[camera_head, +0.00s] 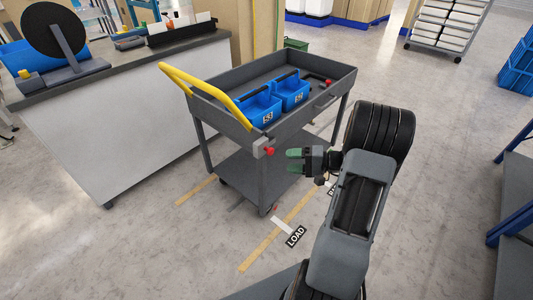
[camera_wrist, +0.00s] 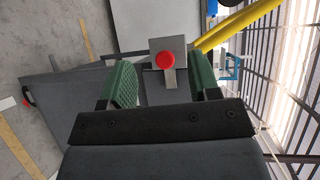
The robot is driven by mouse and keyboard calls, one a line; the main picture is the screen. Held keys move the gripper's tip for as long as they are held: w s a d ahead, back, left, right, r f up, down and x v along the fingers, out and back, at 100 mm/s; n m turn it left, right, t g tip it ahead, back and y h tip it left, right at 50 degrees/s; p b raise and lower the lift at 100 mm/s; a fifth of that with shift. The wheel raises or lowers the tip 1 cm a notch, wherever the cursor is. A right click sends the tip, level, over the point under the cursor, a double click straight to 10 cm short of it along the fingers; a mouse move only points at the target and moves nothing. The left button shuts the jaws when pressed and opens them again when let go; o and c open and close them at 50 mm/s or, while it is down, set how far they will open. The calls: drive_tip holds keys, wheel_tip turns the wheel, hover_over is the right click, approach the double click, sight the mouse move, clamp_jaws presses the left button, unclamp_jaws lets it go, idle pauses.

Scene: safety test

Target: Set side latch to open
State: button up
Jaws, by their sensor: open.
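The side latch is a light grey plate (camera_head: 262,147) with a round red knob (camera_head: 270,152), on the near corner of a grey cart (camera_head: 285,128) below the yellow handle. In the wrist view the red knob (camera_wrist: 165,60) stands in front of the grey plate (camera_wrist: 180,48). My gripper (camera_head: 293,160) is open with green fingers and sits just right of the knob, apart from it in the head view. In the wrist view the knob appears between the fingertips of my gripper (camera_wrist: 165,75), beyond them. Nothing is held.
The cart's top tray holds two blue bins (camera_head: 262,108) and a dark item with a red end (camera_head: 318,80). A yellow push handle (camera_head: 205,82) rises at the cart's left. A workbench (camera_head: 130,120) stands behind it. Floor around the LOAD label (camera_head: 296,236) is clear.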

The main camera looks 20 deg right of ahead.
sight(273, 152)
drive_tip(key=d+f+m+t, duration=0.1)
drive_tip(key=d+f+t, duration=0.1)
drive_tip(key=d+t, duration=0.15)
drive_tip(key=shift+h, duration=0.3)
drive_tip(key=x, duration=0.4)
drive_tip(key=b+x, duration=0.1)
drive_tip(key=x, duration=0.8)
drive_tip(key=shift+w+d+r+b, duration=0.15)
drive_tip(key=shift+w+b, duration=0.25)
drive_tip(key=shift+w, duration=0.1)
clamp_jaws()
